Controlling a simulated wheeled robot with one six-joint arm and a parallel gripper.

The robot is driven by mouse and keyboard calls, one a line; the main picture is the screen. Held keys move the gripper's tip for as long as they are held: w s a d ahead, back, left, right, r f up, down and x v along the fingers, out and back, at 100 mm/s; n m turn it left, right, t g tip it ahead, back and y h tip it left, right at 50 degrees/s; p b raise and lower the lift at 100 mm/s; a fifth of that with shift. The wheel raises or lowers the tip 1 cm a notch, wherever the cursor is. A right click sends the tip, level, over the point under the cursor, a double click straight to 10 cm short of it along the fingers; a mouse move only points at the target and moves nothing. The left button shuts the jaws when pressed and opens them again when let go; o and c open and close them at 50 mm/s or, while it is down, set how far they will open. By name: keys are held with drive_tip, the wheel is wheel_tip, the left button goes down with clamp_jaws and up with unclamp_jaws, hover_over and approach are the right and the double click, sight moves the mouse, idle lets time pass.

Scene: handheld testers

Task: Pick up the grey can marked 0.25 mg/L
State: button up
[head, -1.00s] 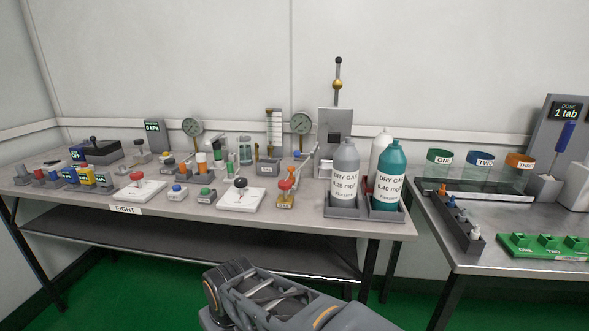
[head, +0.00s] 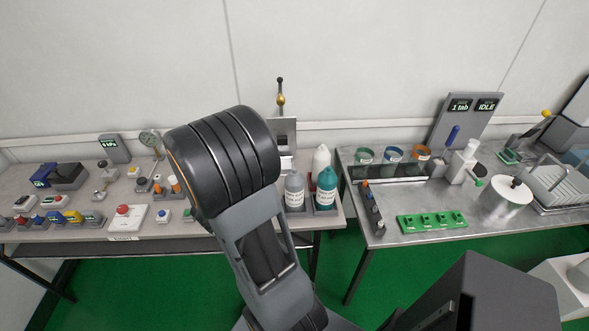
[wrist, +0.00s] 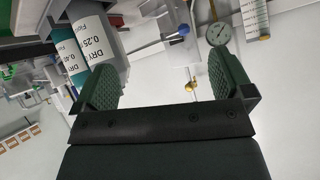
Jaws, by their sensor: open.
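The grey can (head: 294,191), with a white label, stands in a grey holder on the left table in the head view. My gripper (wrist: 160,72) is open and empty. The grey can lies beyond its left finger, not between the fingers. The head view does not show my gripper.
A white can (head: 321,159) stands behind the two cans. A lever device (head: 281,130) stands behind the grey can. A gauge (wrist: 219,35) shows beyond the right finger. My arm hides part of the left table.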

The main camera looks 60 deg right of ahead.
sight(289, 181)
drive_tip(key=s+d+r+m+g+h+p, duration=0.1)
drive_tip(key=s+d+r+m+g+p, duration=0.15)
drive_tip(key=s+r+g+p, duration=0.35)
drive_tip(key=shift+t, duration=0.4)
drive_tip(key=b+x, duration=0.1)
drive_tip(key=x, duration=0.4)
drive_tip(key=s+b+x, duration=0.1)
drive_tip(key=x, duration=0.2)
drive_tip(key=shift+d+f+b, duration=0.15)
drive_tip(key=shift+f+b, duration=0.15)
drive_tip(key=shift+f, duration=0.05)
drive_tip(key=shift+p+x, duration=0.3)
drive_tip(key=shift+x, duration=2.8)
drive_tip(key=shift+r, duration=0.25)
drive_tip(key=shift+c, duration=0.5)
clamp_jaws()
